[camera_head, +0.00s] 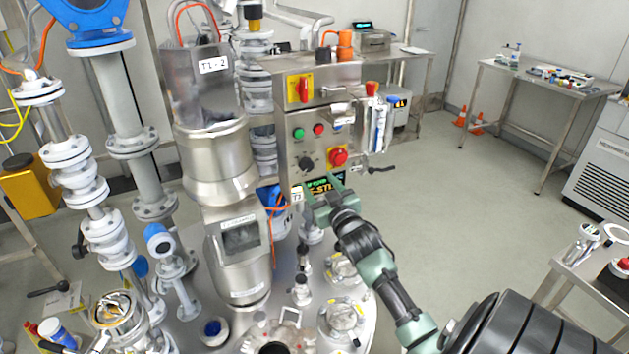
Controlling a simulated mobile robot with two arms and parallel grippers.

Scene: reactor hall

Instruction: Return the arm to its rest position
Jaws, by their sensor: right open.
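My right arm comes in from the lower right, and its green and black gripper (322,194) is open in the middle of the picture. Its fingers point away, just in front of the lower edge of the steel control panel (286,153). I see nothing between the fingers. I cannot tell whether the fingers touch the small display (327,181) behind them. My left gripper is not in view.
Pipes and flanges (152,206) crowd the left. Fittings sit on the vessel lid below. Tables (493,66) stand at the right, with free floor (440,190) between.

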